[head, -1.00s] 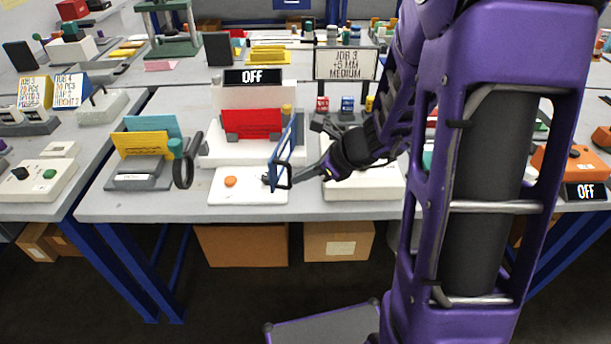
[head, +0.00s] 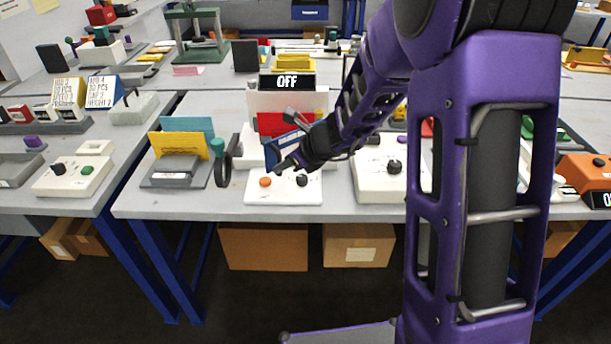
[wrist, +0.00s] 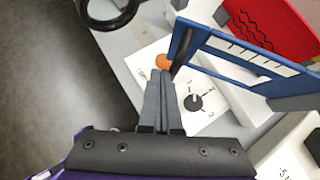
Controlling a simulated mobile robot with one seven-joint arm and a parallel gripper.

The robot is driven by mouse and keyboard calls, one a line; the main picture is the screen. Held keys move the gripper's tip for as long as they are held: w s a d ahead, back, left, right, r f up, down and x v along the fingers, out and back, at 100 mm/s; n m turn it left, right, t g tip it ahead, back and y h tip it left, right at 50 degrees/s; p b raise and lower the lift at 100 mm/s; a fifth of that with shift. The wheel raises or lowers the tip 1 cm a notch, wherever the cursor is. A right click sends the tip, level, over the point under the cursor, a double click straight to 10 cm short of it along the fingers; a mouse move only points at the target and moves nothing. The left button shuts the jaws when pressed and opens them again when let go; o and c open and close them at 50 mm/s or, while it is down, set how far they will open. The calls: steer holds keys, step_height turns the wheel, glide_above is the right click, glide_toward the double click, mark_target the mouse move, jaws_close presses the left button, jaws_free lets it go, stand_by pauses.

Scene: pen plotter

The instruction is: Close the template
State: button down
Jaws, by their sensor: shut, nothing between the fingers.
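The template is a blue frame with a white slotted strip (wrist: 232,50). In the head view the template (head: 284,150) stands upright before the plotter, slanting across the red board (head: 271,124), partly hidden by my gripper. The red board (wrist: 268,25) also shows behind it in the wrist view. My gripper (head: 279,168) is shut and empty at the template's free left end. In the wrist view its fingertips (wrist: 160,74) are right beside that end's dark edge; I cannot tell whether they touch it.
Below is a white control panel with an orange button (head: 265,182) and a black dial (head: 302,181). A white box with a dial (head: 394,168) stands right. A display (head: 287,82) reads OFF.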

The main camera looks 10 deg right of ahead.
steer(key=w+a+m, duration=0.1)
steer(key=w, duration=0.1)
steer(key=w+a+m+h, duration=0.1)
steer(key=w+a, duration=0.1)
steer(key=w+a+t+p, duration=0.1)
steer(key=w+a, duration=0.1)
steer(key=shift+w+m+h, duration=0.2)
steer(key=shift+m+h, duration=0.2)
steer(key=shift+w+a+p, duration=0.3)
steer(key=shift+w+p, duration=0.15)
steer(key=shift+w, duration=0.45)
steer(key=shift+w+a+p, duration=0.25)
steer(key=shift+w+p, duration=0.2)
steer(key=shift+w, duration=0.5)
steer(key=shift+w+a+p, duration=0.3)
steer(key=shift+w+p, duration=0.15)
steer(key=shift+w, duration=0.45)
